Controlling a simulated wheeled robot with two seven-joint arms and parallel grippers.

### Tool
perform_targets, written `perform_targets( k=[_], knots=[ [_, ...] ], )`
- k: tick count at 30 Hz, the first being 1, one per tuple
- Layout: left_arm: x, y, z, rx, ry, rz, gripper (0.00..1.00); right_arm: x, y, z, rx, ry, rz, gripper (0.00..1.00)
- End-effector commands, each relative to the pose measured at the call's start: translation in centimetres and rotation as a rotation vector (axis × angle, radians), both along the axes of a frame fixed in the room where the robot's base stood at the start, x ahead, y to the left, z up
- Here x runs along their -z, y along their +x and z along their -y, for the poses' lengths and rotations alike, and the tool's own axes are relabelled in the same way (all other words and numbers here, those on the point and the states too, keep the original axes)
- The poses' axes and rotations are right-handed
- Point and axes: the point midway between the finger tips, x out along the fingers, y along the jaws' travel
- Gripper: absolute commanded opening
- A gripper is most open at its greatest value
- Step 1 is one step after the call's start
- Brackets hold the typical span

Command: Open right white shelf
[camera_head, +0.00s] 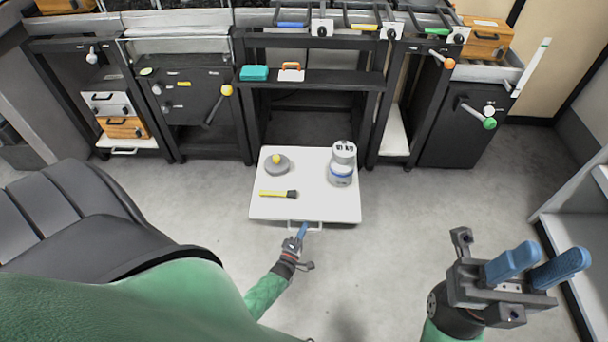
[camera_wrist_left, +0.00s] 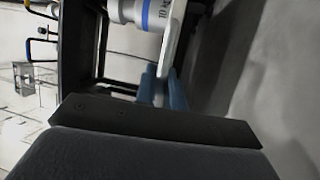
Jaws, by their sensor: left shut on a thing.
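A white shelf (camera_head: 318,207) sticks out from the middle bay of the dark tables, over the floor. It has a handle (camera_head: 314,229) on its front edge. My left gripper (camera_head: 303,230) is at this handle, with its blue fingers shut on it. The left wrist view shows the blue fingers (camera_wrist_left: 164,88) close up against the edge of the white shelf (camera_wrist_left: 170,48). The exact contact is hidden there. My right gripper (camera_head: 557,256) is at the lower right, open and empty, well away from the shelf.
On the shelf are a grey weight with a yellow knob (camera_head: 277,163), a yellow-handled brush (camera_head: 278,194) and a white container with a blue band (camera_head: 341,172). Another white shelf (camera_head: 396,132) is to the right, under the table. Grey floor (camera_head: 390,250) is clear between my grippers.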

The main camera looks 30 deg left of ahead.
Motion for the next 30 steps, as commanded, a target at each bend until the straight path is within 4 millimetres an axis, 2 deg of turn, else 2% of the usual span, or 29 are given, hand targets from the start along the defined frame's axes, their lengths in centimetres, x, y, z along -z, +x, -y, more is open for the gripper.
perform_targets(
  k=[14, 15, 18, 26, 30],
  knots=[
    [0.2, -0.5, 0.2, -0.001, 0.0, -0.003, 0.0, 0.1, 0.0, 0.0, 0.003, -0.008, -0.005, 0.36],
    [0.2, -0.5, 0.2, 0.0, 0.0, -0.003, 0.17, 0.1, 0.0, 0.0, 0.002, -0.008, -0.004, 0.36],
    [0.1, -0.5, 0.2, 0.0, 0.001, -0.002, 0.32, -0.1, 0.0, 0.0, 0.002, -0.008, 0.002, 0.36],
    [0.0, -0.5, 0.2, 0.0, 0.0, -0.001, 0.32, -0.4, 0.1, 0.0, 0.002, -0.004, 0.008, 0.36],
    [-0.9, -0.5, 0.2, 0.0, 0.001, 0.0, 0.32, -0.7, 0.0, 0.0, 0.005, -0.003, 0.007, 0.36]
  ],
)
